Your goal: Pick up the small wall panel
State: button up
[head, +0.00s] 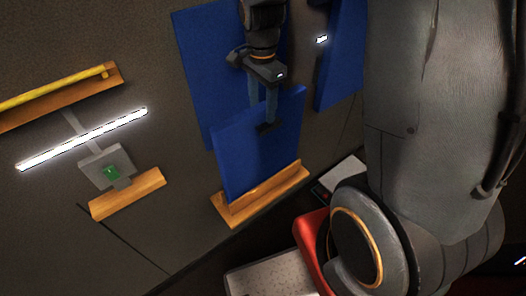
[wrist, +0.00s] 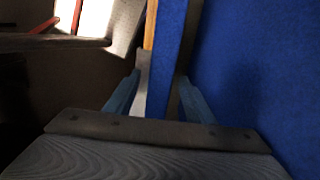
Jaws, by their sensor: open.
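The small blue wall panel (head: 250,150) stands tilted in the wooden ledge (head: 262,194), in front of a larger blue panel. My gripper (head: 262,106) reaches down from above at the panel's upper edge. In the wrist view the panel (wrist: 164,55) shows edge-on as a narrow blue strip between the two fingers of my gripper (wrist: 159,80). The jaws are open, with a gap visible beside the strip. A dark mark (head: 268,127) shows on the panel just below the fingers. The finger behind the panel is partly hidden in the head view.
A larger blue panel (head: 200,70) is on the wall close behind. Another blue panel (head: 343,60) is to the right. A bright light bar (head: 85,138) and a grey fixture with a green part (head: 111,172) are on the left. A red object (head: 311,240) stands at the lower right.

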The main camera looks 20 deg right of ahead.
jog(key=shift+f, duration=0.55)
grip_shut()
jog(key=shift+f, duration=0.1)
dwell(1.3)
